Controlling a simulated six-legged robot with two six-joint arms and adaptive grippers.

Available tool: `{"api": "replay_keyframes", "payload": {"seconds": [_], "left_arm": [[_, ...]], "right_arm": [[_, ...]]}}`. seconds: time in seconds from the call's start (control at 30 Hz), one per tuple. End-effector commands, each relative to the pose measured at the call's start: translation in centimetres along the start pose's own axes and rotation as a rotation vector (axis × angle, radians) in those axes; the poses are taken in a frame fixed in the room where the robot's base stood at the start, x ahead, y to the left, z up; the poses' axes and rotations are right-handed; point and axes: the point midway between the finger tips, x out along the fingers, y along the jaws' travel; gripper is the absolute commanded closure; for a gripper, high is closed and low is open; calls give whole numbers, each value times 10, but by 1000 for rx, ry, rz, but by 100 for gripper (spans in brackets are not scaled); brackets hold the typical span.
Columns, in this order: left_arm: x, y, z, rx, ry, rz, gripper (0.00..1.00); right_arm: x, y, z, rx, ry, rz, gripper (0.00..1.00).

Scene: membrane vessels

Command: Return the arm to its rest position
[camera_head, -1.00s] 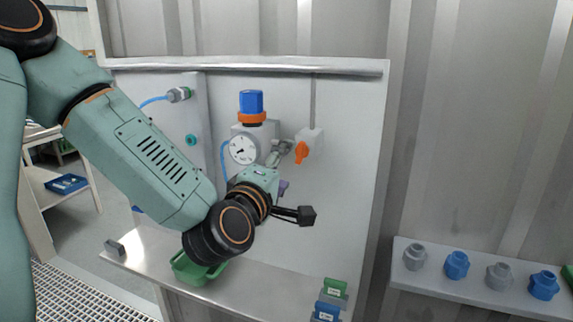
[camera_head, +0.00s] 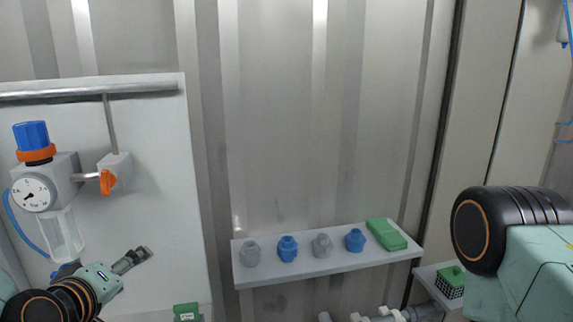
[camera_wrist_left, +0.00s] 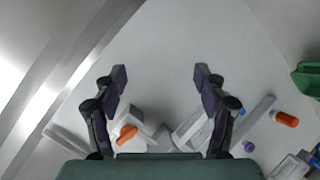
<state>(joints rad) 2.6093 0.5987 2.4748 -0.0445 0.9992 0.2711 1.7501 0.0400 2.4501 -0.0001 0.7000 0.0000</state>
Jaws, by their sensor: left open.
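My left gripper (camera_head: 132,260) is low at the left in the head view, in front of the white panel (camera_head: 150,225). It appears just below and to the right of the regulator's clear bowl (camera_head: 62,235). In the left wrist view the two dark fingers (camera_wrist_left: 160,76) stand wide apart with nothing held between them. The panel lies beyond them, with the orange valve handle (camera_wrist_left: 127,133) near the left finger. Part of my right arm (camera_head: 510,250) shows at the right edge of the head view. My right gripper is out of view.
The regulator has a blue knob (camera_head: 31,136) and a gauge (camera_head: 34,193). A wall shelf (camera_head: 325,266) holds grey and blue fittings and a green box (camera_head: 386,234). A green-topped rack (camera_head: 450,281) stands near my right arm. The corrugated wall (camera_head: 300,110) above the shelf is bare.

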Motion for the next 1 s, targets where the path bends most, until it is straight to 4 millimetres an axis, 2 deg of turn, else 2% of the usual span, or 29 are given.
{"api": "replay_keyframes", "payload": {"seconds": [0.03, 0.17, 0.27, 0.4, 0.47, 0.6, 0.7, 0.8, 1.0], "left_arm": [[5, -20, 27, 74, -67, -45, 28], [6, -69, 91, 254, -249, -148, 28], [-1, -112, 141, 381, -401, -222, 28], [-24, -171, 208, 529, -614, -311, 28], [-38, -197, 235, 580, -703, -345, 28], [-76, -250, 290, 668, -885, -413, 28], [-100, -276, 317, 707, -975, -441, 28], [-118, -293, 333, 725, -1036, -459, 28], [-130, -302, 342, 723, -1070, -475, 28]], "right_arm": [[6, 0, 0, 0, 0, 0, 60], [14, 0, 0, 0, 0, 0, 60], [22, 0, 0, 0, 0, 0, 60], [32, 0, 0, 0, 0, 0, 60], [37, 0, 0, 0, 0, 0, 60], [47, 0, 0, 0, 0, 0, 60], [52, 0, 0, 0, 0, 0, 60], [56, 0, 0, 0, 0, 0, 60], [56, 0, 0, 0, 0, 0, 60]]}}
